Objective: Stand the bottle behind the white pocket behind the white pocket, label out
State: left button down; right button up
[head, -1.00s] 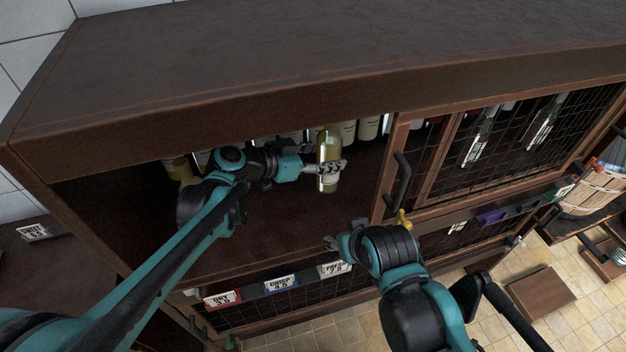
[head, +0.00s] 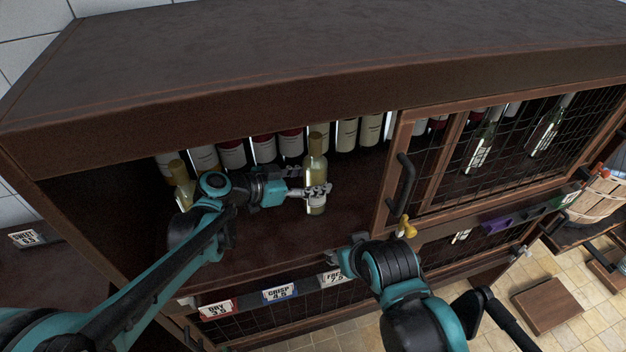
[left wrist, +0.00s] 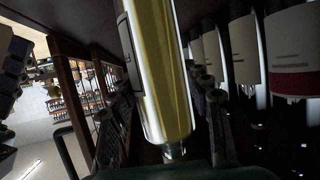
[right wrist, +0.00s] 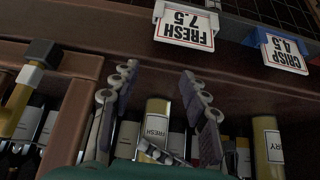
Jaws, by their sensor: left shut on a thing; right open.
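A pale yellow-green bottle (head: 316,165) stands roughly upright inside the open part of the cabinet. My left gripper (head: 318,192) is shut around its body; the bottle fills the left wrist view (left wrist: 160,70). In the right wrist view, its label (right wrist: 155,126) reads FRESH and faces out, with a left finger across its lower part. I cannot tell whether its base touches the shelf. The white pocket (head: 332,279), marked FRESH 7.5, is on the shelf's front edge, in front of the bottle. My right gripper (right wrist: 157,75) is open and empty near that edge, beside the pocket.
Blue CRISP (head: 281,293) and red DRY (head: 218,309) pockets sit left of the white one. Another yellowish bottle (head: 182,177) stands at the left inside. A row of bottles (head: 263,148) lines the back. A framed mesh door with a black handle (head: 405,182) bounds the right.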

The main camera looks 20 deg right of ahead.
pick_arm(q)
jog(key=c, duration=0.7)
grip_release()
jog(key=shift+a+r, duration=0.2)
jog(key=p+v, duration=0.3)
jog(key=v, duration=0.8)
jog(key=shift+s+a+r, duration=0.1)
jog(key=shift+s+a, duration=0.05)
jog(key=shift+a, duration=0.15)
